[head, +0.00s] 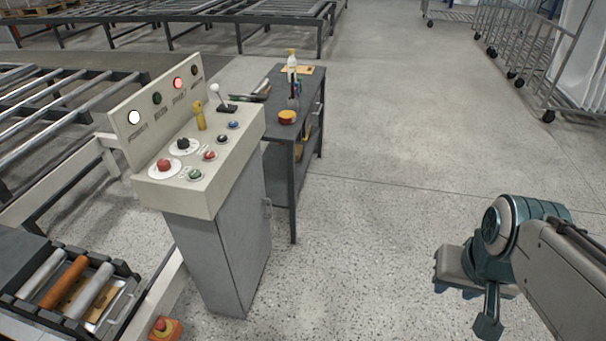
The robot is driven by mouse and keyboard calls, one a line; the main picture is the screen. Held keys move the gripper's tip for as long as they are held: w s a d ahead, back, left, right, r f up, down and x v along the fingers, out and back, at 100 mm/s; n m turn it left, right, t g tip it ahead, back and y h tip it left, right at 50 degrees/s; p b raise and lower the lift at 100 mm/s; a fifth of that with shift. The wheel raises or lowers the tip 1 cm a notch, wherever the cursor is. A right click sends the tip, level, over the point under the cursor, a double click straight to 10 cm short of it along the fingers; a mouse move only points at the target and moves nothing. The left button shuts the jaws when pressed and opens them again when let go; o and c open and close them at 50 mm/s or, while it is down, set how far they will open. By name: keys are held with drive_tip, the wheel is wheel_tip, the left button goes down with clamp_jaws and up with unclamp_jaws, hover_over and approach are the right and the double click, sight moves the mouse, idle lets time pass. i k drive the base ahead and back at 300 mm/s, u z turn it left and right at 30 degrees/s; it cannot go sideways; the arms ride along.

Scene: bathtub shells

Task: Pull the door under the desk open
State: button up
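The control desk (239,136) stands left of centre, with a sloped cream top of buttons and a lever. Below it is a grey cabinet (200,262). Its door (243,232) is on the right-hand face and looks shut, flush with the cabinet. A small upright handle (268,209) sits near the door's far edge. My gripper (474,300) is at the lower right, well apart from the door, over open floor. Its fingers are partly hidden by the wrist and seen from above, so their opening is unclear. Nothing is visibly held.
A dark workbench (310,82) with a spray bottle (292,65) and a yellow-orange tub (287,117) stands just behind the desk. A roller tray (75,290) and a red-orange button box (165,328) are at lower left. Wheeled racks (517,45) stand far right. The speckled floor between desk and arm is clear.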

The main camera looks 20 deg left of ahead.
sight(242, 218)
drive_tip(key=u, duration=0.5)
drive_tip(key=i, duration=0.95)
drive_tip(key=u, duration=0.8)
